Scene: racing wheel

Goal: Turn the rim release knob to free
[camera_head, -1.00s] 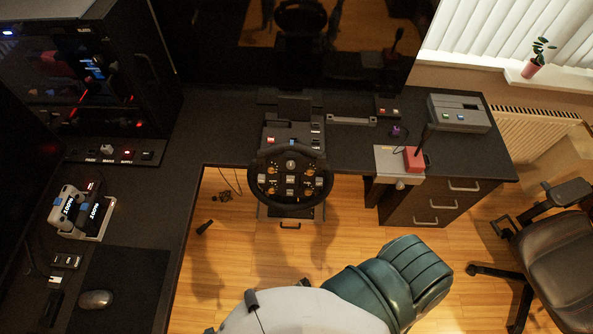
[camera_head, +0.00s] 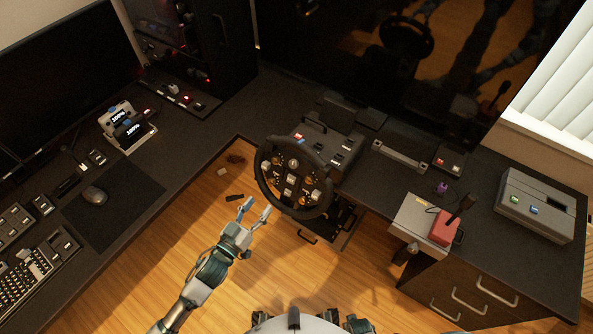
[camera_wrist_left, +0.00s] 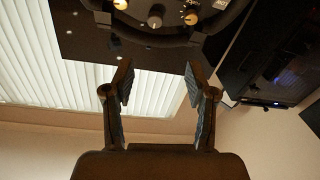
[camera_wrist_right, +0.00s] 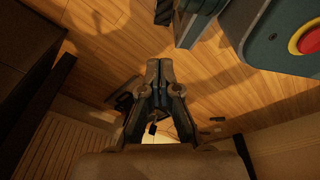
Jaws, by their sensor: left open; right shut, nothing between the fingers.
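The racing wheel (camera_head: 272,183), a dark rim with a button face, stands at the desk edge in front of its grey base (camera_head: 318,146). Its face carries orange knobs and pale buttons; I cannot tell which part is the rim release knob. My left gripper (camera_head: 256,210) is open and empty, apart from the wheel, at its lower left in the head view. In the left wrist view its spread fingers (camera_wrist_left: 158,66) point toward the wheel's knobbed face (camera_wrist_left: 160,14). My right gripper (camera_wrist_right: 160,66) is shut and empty over the wooden floor; the head view does not show it.
A shifter with a red base (camera_head: 445,229) stands on a grey plate at the right. A grey box (camera_head: 536,204) lies beyond it. Open floor lies between the wings.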

